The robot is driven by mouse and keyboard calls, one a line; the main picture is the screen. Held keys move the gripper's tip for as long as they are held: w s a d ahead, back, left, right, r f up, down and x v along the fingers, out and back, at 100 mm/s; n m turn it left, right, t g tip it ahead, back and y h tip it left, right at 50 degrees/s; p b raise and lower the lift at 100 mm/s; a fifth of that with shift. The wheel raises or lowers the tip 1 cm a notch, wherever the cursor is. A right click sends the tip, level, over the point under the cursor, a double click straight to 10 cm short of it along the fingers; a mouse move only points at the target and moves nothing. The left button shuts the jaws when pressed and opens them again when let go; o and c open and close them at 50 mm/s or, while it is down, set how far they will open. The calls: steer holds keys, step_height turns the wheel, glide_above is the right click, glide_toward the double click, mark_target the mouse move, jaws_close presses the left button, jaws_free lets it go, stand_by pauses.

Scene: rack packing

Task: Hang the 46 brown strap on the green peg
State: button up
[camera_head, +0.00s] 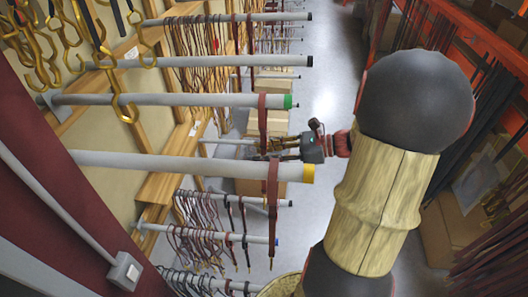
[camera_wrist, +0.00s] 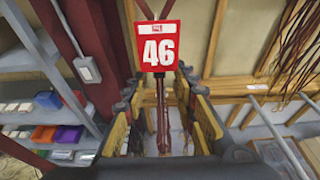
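A brown strap (camera_head: 262,122) hangs over the green-tipped peg (camera_head: 210,99), a little in from its green end. In the wrist view, a brown strap (camera_wrist: 162,118) hangs beneath a red tag marked 46 (camera_wrist: 158,48). The strap lies between my fingers, with a gap on both sides. My gripper (camera_head: 272,156) is open, pointing left, below the green peg and just above the yellow-tipped peg. Its fingers also show in the wrist view (camera_wrist: 160,95). The lower end of the strap by the fingers is hard to make out in the head view.
The yellow-tipped peg (camera_head: 190,164) carries another brown strap (camera_head: 272,200). A blue-tipped peg (camera_head: 210,234) lies below with several thin straps. Gold hooks (camera_head: 120,80) hang at upper left. Cardboard boxes (camera_head: 265,125) stand behind the pegs. The grey floor (camera_head: 325,90) beyond is clear.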

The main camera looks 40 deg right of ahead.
steer(key=v, duration=1.2)
